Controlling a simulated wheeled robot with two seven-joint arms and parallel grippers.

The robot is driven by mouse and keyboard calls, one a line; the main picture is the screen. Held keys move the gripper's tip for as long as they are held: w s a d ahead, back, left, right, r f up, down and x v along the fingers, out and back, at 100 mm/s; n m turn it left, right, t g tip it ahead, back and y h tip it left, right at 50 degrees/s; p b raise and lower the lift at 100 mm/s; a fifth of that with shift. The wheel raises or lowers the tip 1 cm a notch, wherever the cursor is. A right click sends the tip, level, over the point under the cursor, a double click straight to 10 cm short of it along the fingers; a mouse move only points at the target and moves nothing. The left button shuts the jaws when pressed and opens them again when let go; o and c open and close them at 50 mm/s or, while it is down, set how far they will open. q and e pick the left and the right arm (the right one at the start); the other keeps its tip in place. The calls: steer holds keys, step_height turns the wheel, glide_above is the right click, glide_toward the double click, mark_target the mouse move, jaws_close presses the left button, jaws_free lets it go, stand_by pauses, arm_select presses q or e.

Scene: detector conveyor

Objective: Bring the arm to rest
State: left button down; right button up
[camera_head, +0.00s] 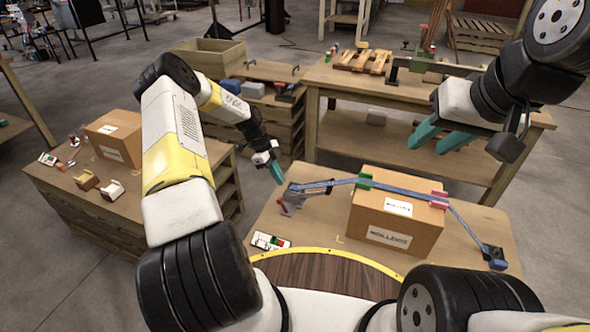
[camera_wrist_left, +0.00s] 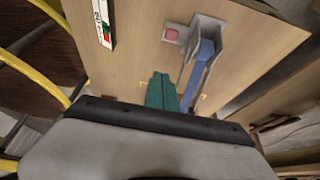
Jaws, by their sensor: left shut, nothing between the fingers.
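My left gripper (camera_head: 277,172) hangs above the left end of the middle table, near the grey bracket (camera_head: 291,195) of the blue-belted detector. Its teal fingers are together with nothing between them. In the left wrist view the shut fingers (camera_wrist_left: 161,92) point towards the tabletop, beside the blue belt (camera_wrist_left: 200,68) and a red button. My right gripper (camera_head: 440,134) is raised at the upper right, above the back table. Its two teal fingers are apart and I see nothing between them.
A cardboard box (camera_head: 395,213) stands on the middle table (camera_head: 318,236) under the belt. A small panel (camera_head: 270,241) lies at that table's front left. Another box (camera_head: 115,137) stands on the left table. The back table (camera_head: 335,76) holds a wooden pallet (camera_head: 362,61).

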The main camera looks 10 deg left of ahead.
arm_select(q)
steer(key=shift+w+a+r, duration=0.1)
steer(key=shift+a+r, duration=0.45)
steer(key=shift+r, duration=0.05)
steer(key=s+d+r+n+t+y, duration=0.1)
steer(key=s+r+n, duration=0.2)
steer(key=r, duration=0.7)
steer(key=s+d+r+n+t+y, duration=0.1)
steer(key=s+d+r+n+y, duration=0.2)
steer(key=r, duration=0.7)
steer(key=s+r+n+t, duration=0.15)
steer(key=s+r, duration=0.25)
steer(key=r, duration=0.6)
steer(key=s+d+r+n+t, duration=0.1)
steer(key=s+r+n, duration=0.2)
steer(key=s, duration=0.4)
steer(key=s+d+r+n+t+h, duration=0.1)
steer(key=s+r+n, duration=0.3)
steer(key=s, duration=0.3)
steer(key=s+d+r+n+t, duration=0.1)
steer(key=s+r+n, duration=0.2)
steer(key=s+n, duration=0.2)
steer(key=s, duration=0.3)
steer(key=shift+r+t, duration=0.25)
steer(key=shift+t, duration=0.1)
